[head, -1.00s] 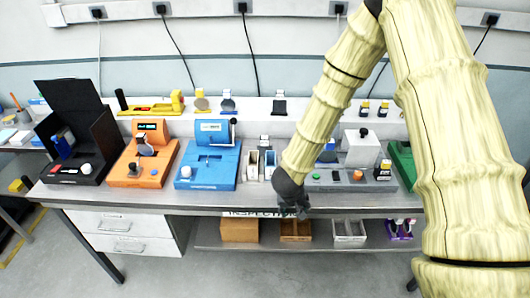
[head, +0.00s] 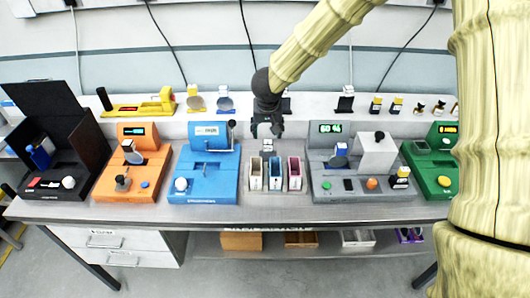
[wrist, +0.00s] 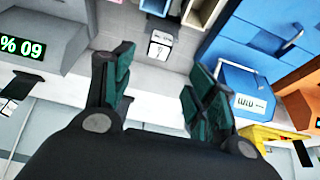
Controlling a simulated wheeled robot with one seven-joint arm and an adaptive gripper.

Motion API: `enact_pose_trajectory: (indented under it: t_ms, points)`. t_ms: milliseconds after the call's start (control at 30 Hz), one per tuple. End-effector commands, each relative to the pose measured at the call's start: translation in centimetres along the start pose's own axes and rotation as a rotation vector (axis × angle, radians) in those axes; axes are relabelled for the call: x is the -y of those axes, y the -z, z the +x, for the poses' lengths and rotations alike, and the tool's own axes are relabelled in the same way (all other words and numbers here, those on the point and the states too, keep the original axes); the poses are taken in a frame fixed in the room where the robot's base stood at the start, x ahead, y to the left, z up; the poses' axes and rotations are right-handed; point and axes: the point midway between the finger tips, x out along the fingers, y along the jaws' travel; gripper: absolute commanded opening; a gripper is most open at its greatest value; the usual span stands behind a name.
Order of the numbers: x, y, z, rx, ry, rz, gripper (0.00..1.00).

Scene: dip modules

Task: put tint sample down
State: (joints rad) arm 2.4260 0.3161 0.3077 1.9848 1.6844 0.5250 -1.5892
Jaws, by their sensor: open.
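My gripper (head: 267,131) is open above the back of the bench, and nothing shows between its fingers. In the wrist view my gripper's (wrist: 160,66) two dark green fingers are spread apart. A small white block (wrist: 159,50) with dark marks lies beyond the fingertips, between them in the picture. In the head view this block (head: 267,146) stands just below my gripper, behind a row of three slotted holders (head: 274,184) with pale, blue and reddish fronts. I cannot tell which thing is the tint sample.
An orange device (head: 133,172) and a blue device (head: 204,174) stand left of the holders. A grey device (head: 340,187) and a green device (head: 432,168) stand to the right. Small samples (head: 224,104) line the white back shelf. An open black case (head: 62,150) is far left.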

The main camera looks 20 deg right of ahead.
Motion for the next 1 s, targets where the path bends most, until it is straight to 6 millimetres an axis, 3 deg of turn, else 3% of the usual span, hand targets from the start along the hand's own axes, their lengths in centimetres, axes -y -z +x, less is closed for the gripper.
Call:
enact_pose_trajectory:
  t_ms: [1000]
  points:
    - [-0.4,-0.8,10.2,0.001,-0.002,0.002,0.57]
